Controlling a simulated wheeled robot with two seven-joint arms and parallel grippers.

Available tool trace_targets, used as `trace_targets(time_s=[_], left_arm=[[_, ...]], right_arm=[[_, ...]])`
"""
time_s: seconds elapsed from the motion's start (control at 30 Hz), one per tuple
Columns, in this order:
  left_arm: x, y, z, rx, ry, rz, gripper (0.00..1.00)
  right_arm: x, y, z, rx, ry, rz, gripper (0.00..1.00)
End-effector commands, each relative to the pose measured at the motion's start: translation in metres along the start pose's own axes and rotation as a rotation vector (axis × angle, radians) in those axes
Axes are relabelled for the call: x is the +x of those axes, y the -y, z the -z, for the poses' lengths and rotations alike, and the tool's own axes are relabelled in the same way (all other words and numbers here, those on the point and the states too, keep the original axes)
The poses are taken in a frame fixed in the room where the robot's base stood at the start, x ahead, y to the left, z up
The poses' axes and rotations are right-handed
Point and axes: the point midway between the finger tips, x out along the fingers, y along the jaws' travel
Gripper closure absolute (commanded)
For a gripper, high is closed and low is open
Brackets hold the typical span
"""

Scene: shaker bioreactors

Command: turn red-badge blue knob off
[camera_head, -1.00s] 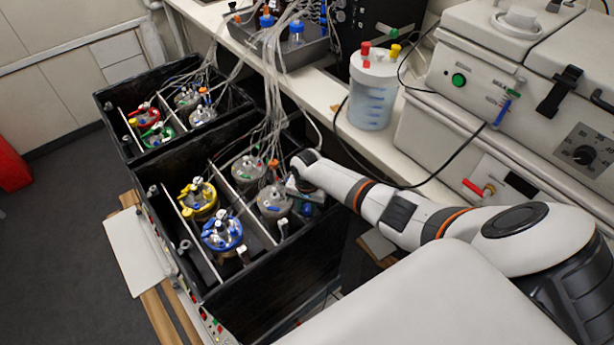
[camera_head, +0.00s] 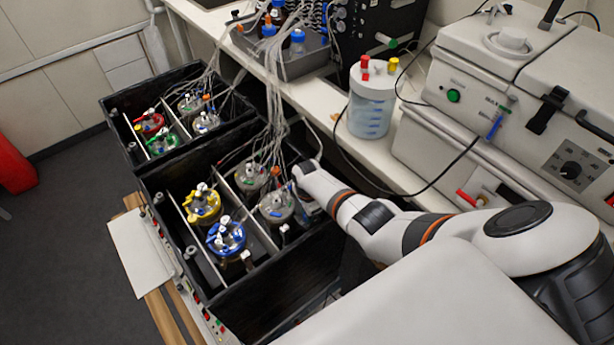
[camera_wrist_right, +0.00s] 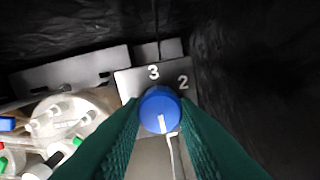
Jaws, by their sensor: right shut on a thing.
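In the head view my right arm reaches into the near black box (camera_head: 270,290), and the fingers and knob are hidden or too small to make out there. I cannot make out a red badge on the knob. My left gripper is not in view.
The near box holds vessels with yellow (camera_head: 203,203), blue (camera_head: 227,237) and grey lids (camera_head: 276,206), with many tubes above. A second black box (camera_head: 125,140) stands behind. A clear jug (camera_head: 370,100) stands on the bench. In the wrist view a pale vessel lid (camera_wrist_right: 72,115) is left of the knob.

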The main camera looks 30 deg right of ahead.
Motion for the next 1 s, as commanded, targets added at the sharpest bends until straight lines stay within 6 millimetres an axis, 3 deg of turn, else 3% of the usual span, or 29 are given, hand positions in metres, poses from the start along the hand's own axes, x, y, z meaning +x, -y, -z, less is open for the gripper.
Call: trace_targets(time_s=[0.6,0.63,0.77,1.0], left_arm=[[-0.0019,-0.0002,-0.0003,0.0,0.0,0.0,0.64],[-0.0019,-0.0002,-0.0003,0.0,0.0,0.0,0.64],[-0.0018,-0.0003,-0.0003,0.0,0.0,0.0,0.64],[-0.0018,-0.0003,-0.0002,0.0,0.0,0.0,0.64]], right_arm=[[-0.0017,-0.0018,-0.0028,0.045,0.004,-0.004,0.96],[-0.0017,-0.0018,-0.0028,0.045,0.004,-0.004,0.72],[-0.0014,-0.0015,-0.0023,0.044,0.004,-0.003,0.52],[-0.0008,-0.0008,-0.0011,0.043,0.002,-0.002,0.52]])
